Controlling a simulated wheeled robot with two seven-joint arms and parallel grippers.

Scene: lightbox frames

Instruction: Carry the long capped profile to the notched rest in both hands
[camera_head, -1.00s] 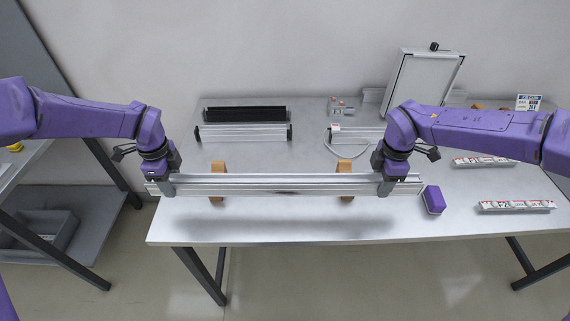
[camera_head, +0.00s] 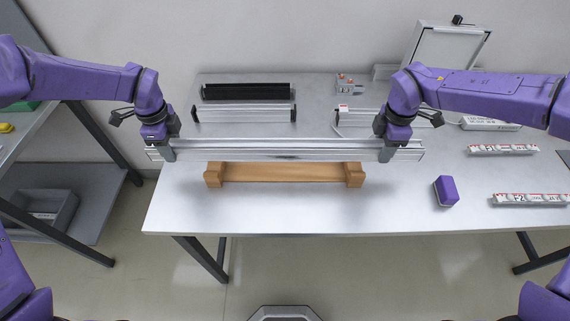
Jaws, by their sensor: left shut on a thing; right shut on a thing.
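The long silver profile (camera_head: 270,149) lies level across the middle of the camera_head view, held above the table. My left gripper (camera_head: 160,148) is shut on it near its left end. My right gripper (camera_head: 388,150) is shut on it near its right end. The wooden rest (camera_head: 285,172) stands on the table just below the profile in the picture, with a raised block at each end. The profile hides its far side, and its notches cannot be made out. The profile appears apart from the rest.
The table (camera_head: 300,215) is clear in front of the rest. Behind the profile lie a black profile (camera_head: 246,91) and a shorter silver profile (camera_head: 244,113). A purple block (camera_head: 446,191) and labelled strips (camera_head: 530,199) are at right. A grey bin (camera_head: 42,215) is on the left shelf.

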